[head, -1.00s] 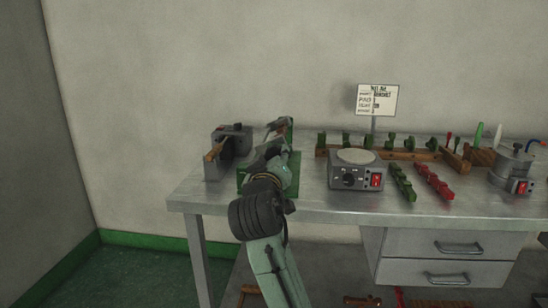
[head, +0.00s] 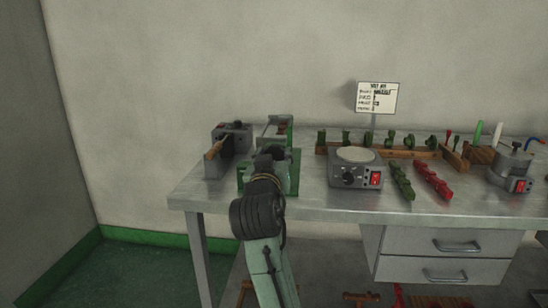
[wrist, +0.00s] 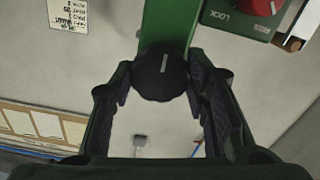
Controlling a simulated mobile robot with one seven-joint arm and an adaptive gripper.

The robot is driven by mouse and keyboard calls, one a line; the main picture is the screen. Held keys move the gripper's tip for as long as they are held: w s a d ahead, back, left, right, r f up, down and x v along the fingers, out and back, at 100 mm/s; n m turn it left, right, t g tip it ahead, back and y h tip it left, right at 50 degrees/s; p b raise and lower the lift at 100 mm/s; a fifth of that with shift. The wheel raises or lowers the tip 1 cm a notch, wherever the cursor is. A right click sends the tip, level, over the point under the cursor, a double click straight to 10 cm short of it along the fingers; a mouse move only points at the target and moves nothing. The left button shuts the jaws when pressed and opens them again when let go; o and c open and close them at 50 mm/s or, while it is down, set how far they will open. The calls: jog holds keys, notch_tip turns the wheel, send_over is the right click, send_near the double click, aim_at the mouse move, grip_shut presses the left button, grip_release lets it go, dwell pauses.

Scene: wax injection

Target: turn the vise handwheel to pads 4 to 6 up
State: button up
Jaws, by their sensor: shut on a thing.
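The vise handwheel looks to be the black round knob (wrist: 160,72) with a short white mark, in the middle of the wrist view. It sits on the end of a green bar (wrist: 168,25). My gripper (wrist: 160,88) has one finger on each side of the knob and is shut on it. In the head view my gripper (head: 268,152) is in front of the green fixture (head: 290,165) at the left of the bench; my wrist hides the knob there. I cannot make out any pad numbers.
A green panel with LOCK lettering (wrist: 226,17) and a red knob (wrist: 262,5) is close at the right in the wrist view. A grey device (head: 215,168) with a wooden handle stands left of the fixture. A grey heater box (head: 345,178) stands to its right.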

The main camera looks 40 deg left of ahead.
dwell(0.7)
jog(key=o, duration=1.1)
jog(key=shift+o, duration=0.2)
jog(key=v, duration=1.2)
jog(key=shift+s, duration=0.1)
